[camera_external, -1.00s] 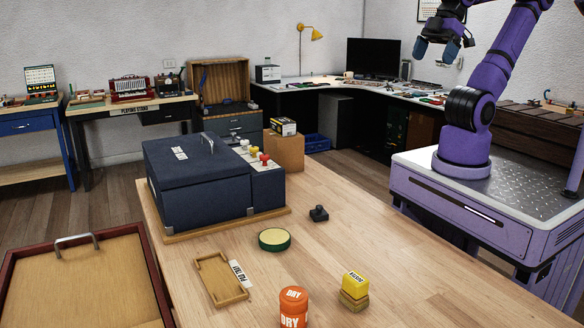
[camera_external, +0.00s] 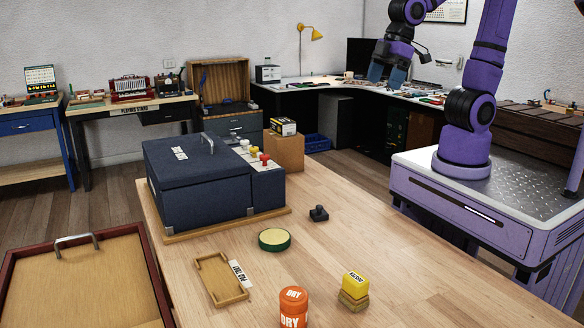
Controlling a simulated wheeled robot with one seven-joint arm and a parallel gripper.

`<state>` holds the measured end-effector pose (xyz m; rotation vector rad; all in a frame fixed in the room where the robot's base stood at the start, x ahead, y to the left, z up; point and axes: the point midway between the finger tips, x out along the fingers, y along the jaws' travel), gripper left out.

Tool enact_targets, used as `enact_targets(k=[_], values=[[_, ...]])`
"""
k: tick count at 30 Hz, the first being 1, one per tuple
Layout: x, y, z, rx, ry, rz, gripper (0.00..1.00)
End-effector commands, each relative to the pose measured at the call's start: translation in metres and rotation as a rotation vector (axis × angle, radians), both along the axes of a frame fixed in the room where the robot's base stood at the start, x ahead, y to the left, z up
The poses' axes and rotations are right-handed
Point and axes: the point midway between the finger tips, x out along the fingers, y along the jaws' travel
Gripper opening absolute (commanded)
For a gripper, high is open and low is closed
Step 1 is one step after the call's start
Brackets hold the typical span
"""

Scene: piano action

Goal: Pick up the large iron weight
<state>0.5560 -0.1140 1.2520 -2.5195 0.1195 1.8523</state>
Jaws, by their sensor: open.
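A dark, knobbed block (camera_external: 318,213) sits upright on the wooden table (camera_external: 400,245), right of the dark blue case. It looks like the iron weight, but it is small in this view and I cannot confirm its size or material. My gripper (camera_external: 387,75) is open and empty, with its fingers pointing down. It is high up, to the right of and well above the block, and appears in front of the far desk and monitor. Nothing is between its fingers.
The dark blue case (camera_external: 215,185) with several coloured knobs stands at the table's left. A green-rimmed round pad (camera_external: 273,240), a wooden tray (camera_external: 220,280), an orange DRY jar (camera_external: 293,308) and a yellow-topped block (camera_external: 354,290) lie nearer. The table's right side is clear.

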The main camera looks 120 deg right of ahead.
Motion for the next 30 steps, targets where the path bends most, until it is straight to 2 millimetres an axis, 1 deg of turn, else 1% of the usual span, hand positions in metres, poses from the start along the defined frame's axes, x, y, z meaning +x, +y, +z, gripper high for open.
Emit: enact_targets(k=[1,6,11,15,17,22,27,30], values=[[0.011,-0.006,-0.011,0.001,0.021,-0.008,0.81],[0.042,-0.027,-0.049,0.0,0.07,-0.026,0.81],[0.067,-0.048,-0.089,0.005,0.116,-0.043,0.81],[0.084,-0.067,-0.13,0.013,0.157,-0.056,0.81],[0.089,-0.075,-0.148,0.017,0.174,-0.062,0.81],[0.101,-0.097,-0.203,0.032,0.22,-0.079,0.81],[0.104,-0.116,-0.259,0.051,0.262,-0.093,0.81],[0.103,-0.124,-0.285,0.06,0.28,-0.1,0.81]])
